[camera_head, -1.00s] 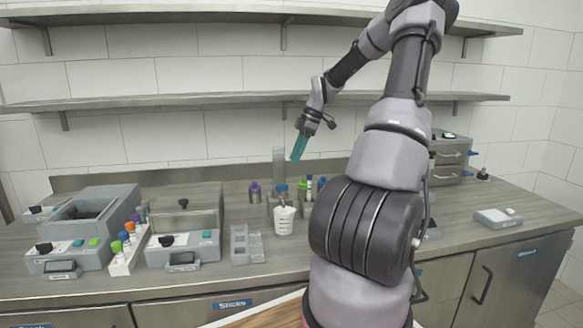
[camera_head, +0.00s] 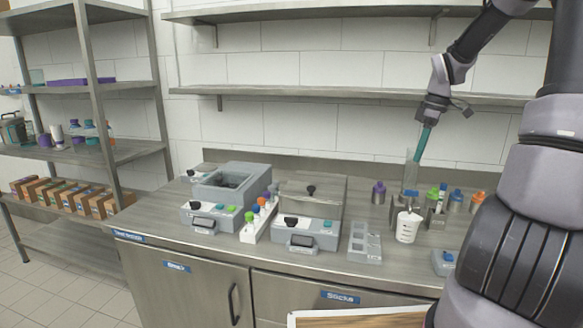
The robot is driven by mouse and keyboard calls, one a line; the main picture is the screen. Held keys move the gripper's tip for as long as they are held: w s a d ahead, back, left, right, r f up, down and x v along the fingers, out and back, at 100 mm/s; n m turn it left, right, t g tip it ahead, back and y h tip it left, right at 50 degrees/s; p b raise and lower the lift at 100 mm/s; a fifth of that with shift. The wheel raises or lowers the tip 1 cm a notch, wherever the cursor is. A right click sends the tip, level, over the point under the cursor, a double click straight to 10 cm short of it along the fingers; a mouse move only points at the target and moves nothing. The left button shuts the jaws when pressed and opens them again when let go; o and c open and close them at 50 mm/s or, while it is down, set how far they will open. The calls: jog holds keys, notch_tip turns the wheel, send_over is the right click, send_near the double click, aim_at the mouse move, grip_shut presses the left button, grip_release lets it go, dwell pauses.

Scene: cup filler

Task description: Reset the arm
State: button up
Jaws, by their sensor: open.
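My gripper (camera_head: 422,144) hangs at the end of my raised arm, in the right part of the head view. Its teal fingers point down and look close together in this side-on view, with nothing seen between them. It appears just above and in front of a clear upright tube or panel (camera_head: 410,173); I cannot tell the depth gap. A white cup (camera_head: 408,226) with dark markings stands on the counter below the gripper.
Grey machines (camera_head: 232,184) and a rack of colour-capped tubes (camera_head: 259,221) stand left on the counter (camera_head: 160,215). A grey compartment tray (camera_head: 365,243) sits left of the cup. A wall shelf (camera_head: 340,94) runs behind my gripper. A storage rack (camera_head: 95,90) stands far left.

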jog(key=s+a+r+m+t, duration=0.3)
jog(key=s+a+r+m, duration=0.3)
jog(key=s, duration=0.5)
jog(key=s+a+r+m+t, duration=0.3)
jog(key=s+a+r+m, duration=0.4)
jog(key=s, duration=0.5)
notch_tip(320, 180, up, 2)
jog(key=shift+a+m+t, duration=0.15)
jog(key=shift+m+t, duration=0.15)
jog(key=shift+m, duration=0.8)
